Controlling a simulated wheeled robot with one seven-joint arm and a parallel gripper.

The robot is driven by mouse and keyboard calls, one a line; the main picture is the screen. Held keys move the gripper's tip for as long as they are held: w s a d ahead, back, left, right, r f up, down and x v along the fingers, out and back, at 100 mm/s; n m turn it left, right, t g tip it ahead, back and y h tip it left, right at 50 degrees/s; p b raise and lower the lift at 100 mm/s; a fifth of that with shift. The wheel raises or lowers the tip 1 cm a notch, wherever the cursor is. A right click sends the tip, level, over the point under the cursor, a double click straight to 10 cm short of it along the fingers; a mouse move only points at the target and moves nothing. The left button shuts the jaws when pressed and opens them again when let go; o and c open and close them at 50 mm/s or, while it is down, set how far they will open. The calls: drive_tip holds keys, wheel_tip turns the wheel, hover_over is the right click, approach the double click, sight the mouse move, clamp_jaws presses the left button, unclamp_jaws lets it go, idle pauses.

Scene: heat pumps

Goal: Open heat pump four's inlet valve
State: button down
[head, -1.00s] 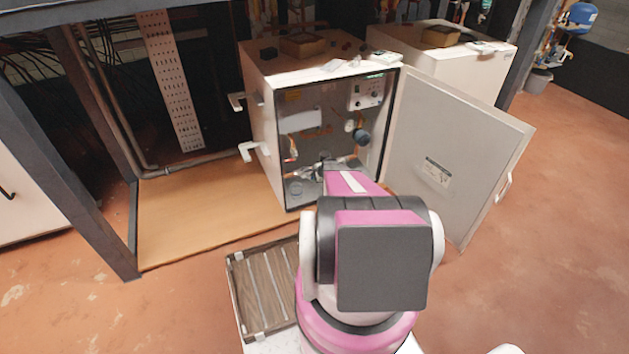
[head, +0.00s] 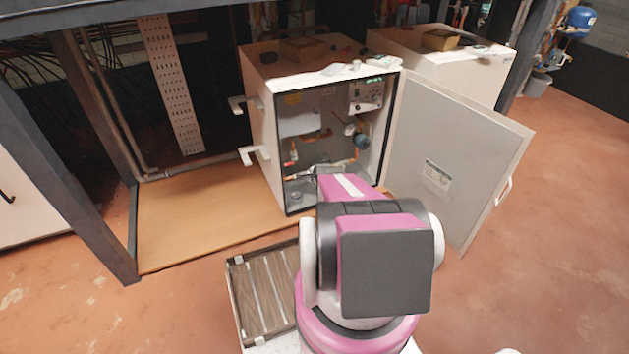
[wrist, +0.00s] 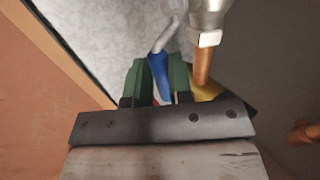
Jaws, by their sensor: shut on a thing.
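The heat pump (head: 262,130) is a white cabinet with its front door (head: 445,160) swung open to the right. My gripper (wrist: 162,82) reaches into the lower part of the cabinet. In the wrist view its two green fingers are shut on a blue valve handle (wrist: 160,68). The handle's bent grey-white end sticks out beyond the fingertips. A copper pipe with a metal fitting (wrist: 205,38) is close to the right of the fingers. In the head view my arm hides the valve and most of the gripper.
A second white cabinet (head: 480,68) stands behind to the right. Small items lie on both tops. White pipe stubs (head: 250,155) stick out of the left side. A control panel (head: 366,95) and pipework are inside. A slatted crate (head: 262,300) stands in front; open floor lies right.

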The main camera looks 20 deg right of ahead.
drive_tip(key=c, duration=1)
unclamp_jaws()
drive_tip(key=shift+c, duration=0.2)
drive_tip(key=shift+r, duration=0.1)
drive_tip(key=v, duration=1)
drive_tip(key=shift+s+r, duration=0.2)
drive_tip(key=shift+r, duration=0.05)
drive_tip(key=shift+a, duration=0.1)
